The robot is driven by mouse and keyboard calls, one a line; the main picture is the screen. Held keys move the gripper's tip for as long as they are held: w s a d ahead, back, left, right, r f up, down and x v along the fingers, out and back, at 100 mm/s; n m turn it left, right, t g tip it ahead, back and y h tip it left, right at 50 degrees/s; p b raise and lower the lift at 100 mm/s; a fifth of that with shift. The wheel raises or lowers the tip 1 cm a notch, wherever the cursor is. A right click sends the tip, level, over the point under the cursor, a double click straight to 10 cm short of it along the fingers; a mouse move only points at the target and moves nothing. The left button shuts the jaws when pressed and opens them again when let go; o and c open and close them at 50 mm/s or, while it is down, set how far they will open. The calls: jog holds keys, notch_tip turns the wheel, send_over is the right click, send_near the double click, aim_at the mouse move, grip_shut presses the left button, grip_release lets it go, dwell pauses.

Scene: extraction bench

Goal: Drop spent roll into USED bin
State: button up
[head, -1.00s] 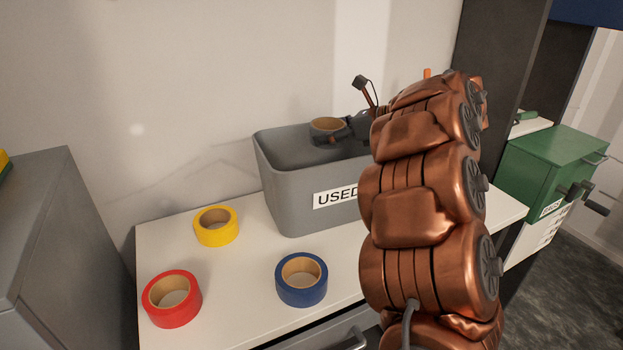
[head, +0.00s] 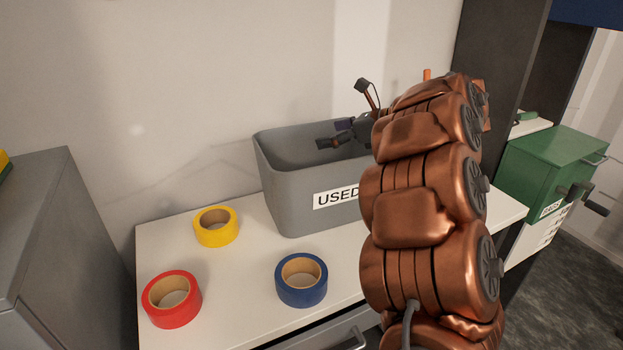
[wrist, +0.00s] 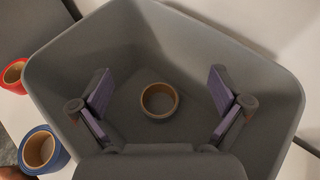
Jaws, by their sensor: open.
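The spent roll (wrist: 159,100), a bare tan cardboard core, lies inside the grey USED bin (wrist: 270,75) in the wrist view, on or near its floor. The bin, with a white USED label, stands at the back of the white bench in the head view (head: 285,205); its wall hides the roll there. My gripper (wrist: 160,95) is open and empty above the bin, its purple-padded fingers spread on either side of the roll in the picture. In the head view my gripper (head: 335,140) shows over the bin, partly hidden by my arm.
Yellow (head: 216,227), red (head: 172,299) and blue (head: 302,280) tape rolls lie on the white bench (head: 235,285), left of and in front of the bin. A grey cabinet (head: 60,230) is at left. A green box (head: 550,165) stands at right. The wall is close behind.

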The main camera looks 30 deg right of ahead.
jog(key=v, duration=1.1)
jog(key=shift+s, duration=0.2)
jog(key=shift+d+r, duration=0.1)
jog(key=shift+r, duration=0.05)
